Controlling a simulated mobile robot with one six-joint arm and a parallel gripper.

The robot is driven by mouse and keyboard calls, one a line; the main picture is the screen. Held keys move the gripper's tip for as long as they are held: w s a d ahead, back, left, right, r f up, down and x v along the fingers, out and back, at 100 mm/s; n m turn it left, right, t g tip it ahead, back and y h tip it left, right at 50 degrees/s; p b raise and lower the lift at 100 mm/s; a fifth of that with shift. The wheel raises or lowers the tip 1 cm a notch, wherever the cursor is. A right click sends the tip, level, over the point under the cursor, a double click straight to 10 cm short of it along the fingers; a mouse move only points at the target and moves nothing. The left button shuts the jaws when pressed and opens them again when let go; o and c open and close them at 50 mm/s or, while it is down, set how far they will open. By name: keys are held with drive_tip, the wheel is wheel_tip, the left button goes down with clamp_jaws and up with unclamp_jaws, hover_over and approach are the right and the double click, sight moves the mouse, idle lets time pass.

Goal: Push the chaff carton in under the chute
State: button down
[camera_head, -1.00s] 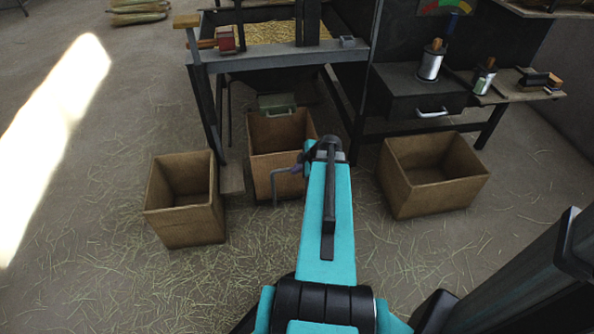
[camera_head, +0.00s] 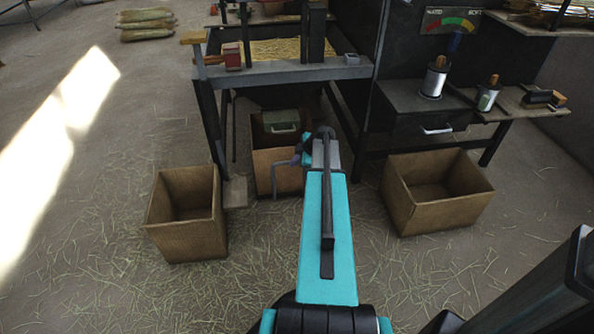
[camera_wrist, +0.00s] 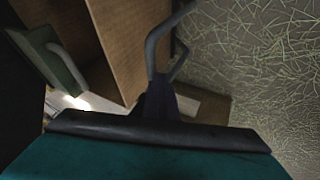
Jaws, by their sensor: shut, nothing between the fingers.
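The chaff carton (camera_head: 264,172) is an open brown box, upright on the floor between the legs of the bench. The chute has a dark underside; a green plate with a pale handle (camera_head: 281,121) hangs below it and overlaps the carton's opening. My gripper (camera_head: 275,182) is shut and empty, its thin grey bent fingers low at the carton's front wall. In the wrist view the fingers (camera_wrist: 178,38) lie beside the carton's brown wall (camera_wrist: 128,40), with the green plate (camera_wrist: 55,60) at upper left. I cannot tell whether they touch the wall.
Another open carton (camera_head: 188,235) stands at left and a third (camera_head: 445,212) at right. The bench leg (camera_head: 210,125) and its foot stand close to the left of the chaff carton. A drawer unit (camera_head: 425,120) is at right. Straw litters the open floor in front.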

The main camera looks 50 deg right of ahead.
drive_tip(key=w+d, duration=1)
drive_tip(key=w, duration=0.2)
drive_tip(key=shift+w+d, duration=0.15)
drive_tip(key=shift+r, duration=0.1)
idle(0.4)
drive_tip(key=s+a+r+p, duration=0.2)
drive_tip(key=s+a+r, duration=0.1)
drive_tip(key=s+r, duration=0.6)
idle(0.5)
idle(0.4)
